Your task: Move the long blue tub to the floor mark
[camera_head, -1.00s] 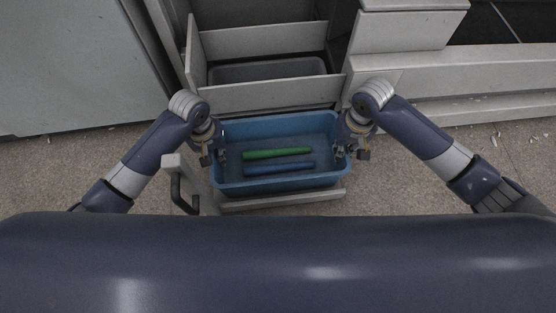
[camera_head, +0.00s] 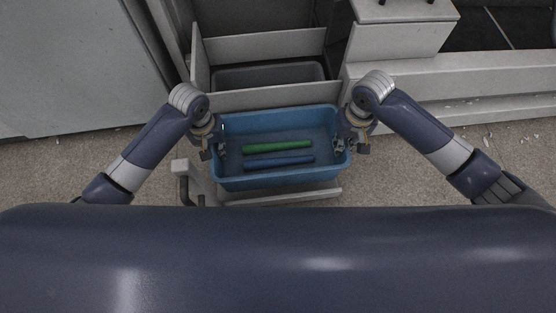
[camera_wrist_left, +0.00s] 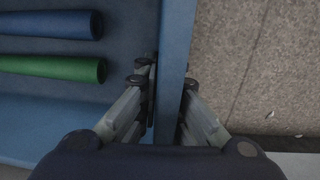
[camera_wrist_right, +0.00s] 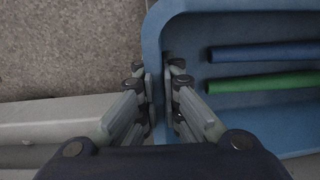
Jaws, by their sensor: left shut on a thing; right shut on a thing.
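The long blue tub (camera_head: 280,183) is in the middle of the head view, in front of the grey machine. A green tube (camera_head: 277,146) and a blue tube (camera_head: 278,162) lie inside it. My left gripper (camera_head: 217,150) is shut on the tub's left end wall, whose rim shows between the fingers in the left wrist view (camera_wrist_left: 173,60). My right gripper (camera_head: 342,145) is shut on the right end wall, which also shows between the fingers in the right wrist view (camera_wrist_right: 153,70). I cannot tell how high the tub is held. No floor mark is visible.
An open grey drawer or bay (camera_head: 268,75) with a grey bin is just beyond the tub. A pale frame with a dark handle (camera_head: 184,189) is at the near left. A grey cabinet (camera_head: 75,70) stands left. Speckled floor (camera_head: 420,165) is open at the right.

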